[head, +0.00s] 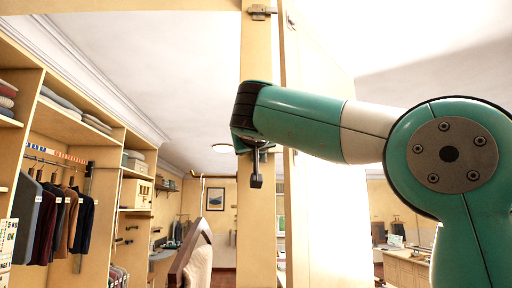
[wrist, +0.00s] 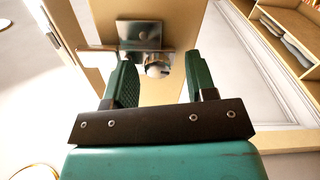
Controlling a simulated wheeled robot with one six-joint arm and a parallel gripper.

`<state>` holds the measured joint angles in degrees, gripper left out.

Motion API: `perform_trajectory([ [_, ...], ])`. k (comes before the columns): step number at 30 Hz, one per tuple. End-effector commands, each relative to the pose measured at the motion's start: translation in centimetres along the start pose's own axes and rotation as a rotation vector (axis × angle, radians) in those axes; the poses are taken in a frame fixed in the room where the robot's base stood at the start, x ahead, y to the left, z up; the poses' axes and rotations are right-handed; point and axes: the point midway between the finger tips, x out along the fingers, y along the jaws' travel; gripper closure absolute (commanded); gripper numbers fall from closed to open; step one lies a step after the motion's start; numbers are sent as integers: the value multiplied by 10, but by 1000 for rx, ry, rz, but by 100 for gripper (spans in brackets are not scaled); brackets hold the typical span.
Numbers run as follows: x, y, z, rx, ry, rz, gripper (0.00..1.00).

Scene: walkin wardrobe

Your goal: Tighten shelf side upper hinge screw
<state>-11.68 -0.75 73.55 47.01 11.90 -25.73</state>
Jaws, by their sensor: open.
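In the wrist view, a silver metal hinge (wrist: 139,35) is fixed on a cream wooden panel. A rounded, shiny screw head (wrist: 157,70) sits at its lower edge. My gripper (wrist: 160,62) is open, with one green finger on each side of the screw head. Gaps show between the fingers and the screw, and nothing is gripped. I cannot tell the exact depth between fingertips and screw. In the head view, a hinge (head: 262,12) shows at the top, where the upright post meets the door panel (head: 318,130).
Shelves with folded clothes (head: 62,115) and hanging garments (head: 62,220) line the left. The upright post (head: 253,225) and door panel are close beside my arm. A desk (head: 408,268) stands at far right.

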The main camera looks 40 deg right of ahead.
Motion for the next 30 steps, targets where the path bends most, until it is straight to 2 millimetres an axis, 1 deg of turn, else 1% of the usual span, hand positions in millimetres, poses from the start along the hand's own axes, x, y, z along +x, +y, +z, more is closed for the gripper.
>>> perform_trajectory([
  [7,1,2,1,0,-1,3,48],
  [8,1,2,1,0,-1,3,51],
  [9,1,2,1,0,-1,3,60],
  [11,1,2,1,0,-1,3,74],
  [12,1,2,1,0,-1,3,83],
  [14,1,2,0,0,-1,2,97],
  [23,1,0,1,25,-1,1,98],
  [30,1,0,3,141,-1,1,98],
])
